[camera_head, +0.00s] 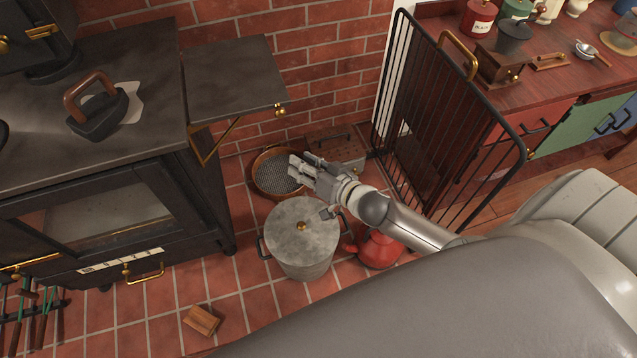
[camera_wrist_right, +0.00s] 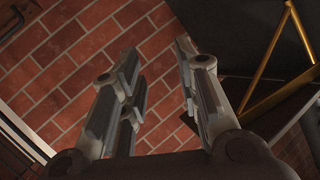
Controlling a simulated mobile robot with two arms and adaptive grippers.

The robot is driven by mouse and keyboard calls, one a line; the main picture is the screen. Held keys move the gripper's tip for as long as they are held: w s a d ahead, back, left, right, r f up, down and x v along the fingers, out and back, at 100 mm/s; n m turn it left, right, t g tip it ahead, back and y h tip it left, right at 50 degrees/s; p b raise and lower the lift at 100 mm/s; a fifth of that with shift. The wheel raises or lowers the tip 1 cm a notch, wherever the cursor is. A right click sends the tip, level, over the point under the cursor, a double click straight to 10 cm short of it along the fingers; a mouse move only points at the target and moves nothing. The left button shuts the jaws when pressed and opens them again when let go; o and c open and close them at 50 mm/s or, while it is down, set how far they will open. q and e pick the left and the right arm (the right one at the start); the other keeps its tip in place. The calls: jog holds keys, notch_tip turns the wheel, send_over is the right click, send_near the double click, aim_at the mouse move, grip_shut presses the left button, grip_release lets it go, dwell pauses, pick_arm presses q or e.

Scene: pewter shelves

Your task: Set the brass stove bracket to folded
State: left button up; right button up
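The brass stove bracket (camera_head: 216,141) juts from the stove's right side beneath the flat dark side shelf (camera_head: 234,76). The shelf stands out level, with a small brass knob (camera_head: 281,110) at its front right corner. In the right wrist view the brass bracket (camera_wrist_right: 268,62) shows at the upper right as an angled bar, beyond the fingers. My right gripper (camera_head: 300,167) is to the right of the bracket and lower in the picture, apart from it. Its fingers (camera_wrist_right: 165,95) are spread with nothing between them. My left gripper is not in view.
The black stove (camera_head: 110,205) fills the left side, with a flat iron (camera_head: 98,112) on top. Below my right gripper are a lidded metal pot (camera_head: 303,232), a round sieve (camera_head: 272,175) and a red kettle (camera_head: 379,250). A black metal gate (camera_head: 440,120) stands right.

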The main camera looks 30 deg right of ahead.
jog(key=s+d+f+g+h, duration=0.2)
jog(key=s+f+h, duration=0.1)
jog(key=f, duration=0.3)
jog(key=shift+s+f, duration=0.15)
jog(key=shift+f, duration=0.25)
jog(key=shift+a, duration=0.1)
jog(key=shift+c, duration=1)
jog(key=a+r+t, duration=0.1)
jog(key=a+r, duration=0.1)
jog(key=a+r+n+t+y+b, duration=0.1)
jog(key=a+r, duration=0.2)
jog(key=shift+a+r+t, duration=0.1)
jog(key=shift+r+t, duration=0.2)
jog(key=shift+r, duration=0.05)
grip_shut()
jog(key=n+t+y+b, duration=0.2)
jog(key=n+t, duration=0.1)
jog(key=t, duration=0.2)
send_near(228, 132)
jog(key=s+d+r, duration=0.2)
jog(key=s+d, duration=0.3)
jog(key=s, duration=0.2)
jog(key=p+x, duration=0.4)
jog(key=x, duration=1)
jog(key=shift+w+n, duration=0.2)
jog(key=shift+n, duration=0.1)
